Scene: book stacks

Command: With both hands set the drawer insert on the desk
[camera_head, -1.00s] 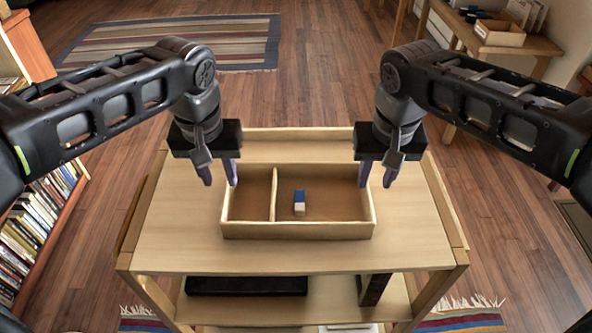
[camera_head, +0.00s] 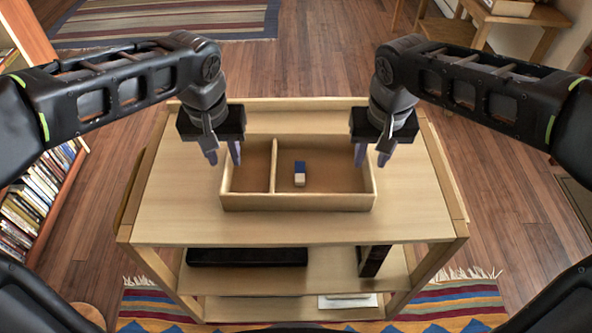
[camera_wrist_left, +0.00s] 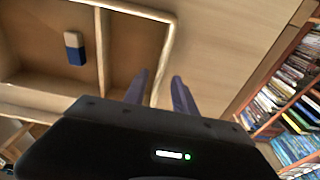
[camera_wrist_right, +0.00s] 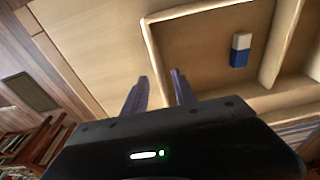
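The drawer insert (camera_head: 320,202) is a shallow, open pale-wood tray with one divider, sitting on the top of a wooden trolley (camera_head: 185,220). A blue-and-white block (camera_head: 300,174) lies in its larger right compartment. My left gripper (camera_head: 224,158) is open at the insert's left wall; in the left wrist view that wall (camera_wrist_left: 164,52) runs between the spread fingers. My right gripper (camera_head: 372,160) is open at the right wall; in the right wrist view that wall (camera_wrist_right: 153,50) runs between the fingers. Contact with the walls cannot be told.
A wooden table (camera_head: 535,16) stands at the far upper right, perhaps the desk. A bookcase (camera_head: 40,200) is close on the left. The trolley's lower shelves hold a black flat item (camera_head: 247,257) and a dark upright one (camera_head: 373,261). Striped rugs lie on the floor.

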